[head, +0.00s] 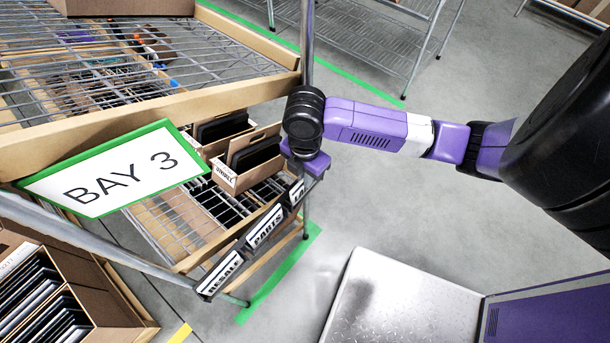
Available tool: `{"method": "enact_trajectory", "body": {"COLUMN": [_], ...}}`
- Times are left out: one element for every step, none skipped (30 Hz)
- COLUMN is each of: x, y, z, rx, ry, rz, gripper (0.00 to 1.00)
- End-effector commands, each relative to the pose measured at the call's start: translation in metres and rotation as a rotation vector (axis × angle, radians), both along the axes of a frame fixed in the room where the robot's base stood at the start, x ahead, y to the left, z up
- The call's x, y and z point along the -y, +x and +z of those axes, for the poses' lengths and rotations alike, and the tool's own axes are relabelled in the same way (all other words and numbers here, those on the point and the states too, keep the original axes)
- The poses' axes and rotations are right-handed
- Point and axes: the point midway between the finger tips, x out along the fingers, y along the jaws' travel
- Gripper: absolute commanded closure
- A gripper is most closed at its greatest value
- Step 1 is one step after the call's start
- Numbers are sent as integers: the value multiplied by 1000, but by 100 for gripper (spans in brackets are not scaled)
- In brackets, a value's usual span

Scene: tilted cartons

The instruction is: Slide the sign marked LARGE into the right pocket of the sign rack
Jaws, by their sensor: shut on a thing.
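A row of black-framed white signs runs along the shelf's front edge in the head view. RESALE (220,272) is at the left and PARTS (265,226) is in the middle. The LARGE sign (297,192) is at the right end, in line with the other two; only its first letters are readable. My gripper (303,172) is over this right end, shut on the LARGE sign, with its fingers mostly hidden. The sign rack's right pocket is covered by the sign and my gripper, so I cannot tell how deep the sign sits.
A shelf post (306,45) rises close behind my wrist. Brown cartons (247,160) holding dark flat items stand tilted on the shelf just left of my gripper. A green-framed BAY 3 board (115,170) hangs further left.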

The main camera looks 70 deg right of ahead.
Motion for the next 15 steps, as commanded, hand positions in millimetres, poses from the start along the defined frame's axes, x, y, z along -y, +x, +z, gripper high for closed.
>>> {"method": "enact_trajectory", "body": {"x": [0,0,0,0,0,0,0,0,0,0,0,0,0,0,0], "y": [0,0,0,0,0,0,0,0,0,0,0,0,0,0,0], "z": [0,0,0,0,0,0,0,0,0,0,0,0,0,0,0], "rx": [0,0,0,0,0,0,0,0,0,0,0,0,0,0,0], "ry": [0,0,0,0,0,0,0,0,0,0,0,0,0,0,0], "rz": [0,0,0,0,0,0,0,0,0,0,0,0,0,0,0], "gripper": [100,100,100,88,82,74,68,66,66,66,66,66,66,66,66]}}
